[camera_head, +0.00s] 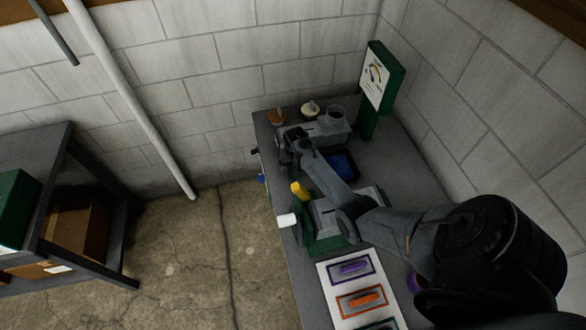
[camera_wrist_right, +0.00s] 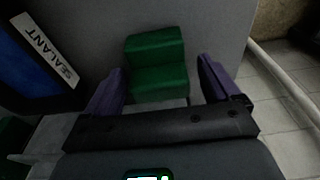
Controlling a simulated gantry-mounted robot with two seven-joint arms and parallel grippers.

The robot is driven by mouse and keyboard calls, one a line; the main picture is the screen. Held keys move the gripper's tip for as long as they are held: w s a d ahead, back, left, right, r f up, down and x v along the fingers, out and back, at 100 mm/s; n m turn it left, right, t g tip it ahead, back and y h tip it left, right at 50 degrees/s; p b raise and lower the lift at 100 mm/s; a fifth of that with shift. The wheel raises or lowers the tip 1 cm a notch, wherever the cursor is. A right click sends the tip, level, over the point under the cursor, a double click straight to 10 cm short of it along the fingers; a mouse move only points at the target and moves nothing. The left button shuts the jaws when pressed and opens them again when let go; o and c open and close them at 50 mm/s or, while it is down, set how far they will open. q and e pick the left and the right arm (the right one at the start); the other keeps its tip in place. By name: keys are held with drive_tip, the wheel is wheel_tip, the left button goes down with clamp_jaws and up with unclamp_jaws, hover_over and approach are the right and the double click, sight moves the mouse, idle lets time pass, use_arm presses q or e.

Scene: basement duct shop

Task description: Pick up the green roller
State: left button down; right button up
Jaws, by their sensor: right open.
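In the right wrist view a green, stepped, block-like thing (camera_wrist_right: 157,66) lies on the grey bench between my fingers. It is the only green thing near the jaws, and I take it to be the green roller, though no round roller shape is clear. My right gripper (camera_wrist_right: 168,85) is open, with one purple finger on each side of it and no visible grip. In the head view my right arm reaches across the bench and the right gripper (camera_head: 285,146) is near its far left edge. The green thing is not visible there. My left gripper is not in view.
A blue tray (camera_head: 343,165), labelled SEALANT in the wrist view, lies right of the gripper. A yellow piece (camera_head: 299,190) and white cylinder (camera_head: 287,220) are at the bench's left edge. A trowel board (camera_head: 334,292) lies in front.

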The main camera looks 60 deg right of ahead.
drive_tip(key=shift+f, duration=0.2)
drive_tip(key=c, duration=1.1)
drive_tip(key=shift+r, duration=0.1)
wheel_tip(320, 180, up, 9)
drive_tip(key=shift+f, duration=0.1)
drive_tip(key=shift+r, duration=0.55)
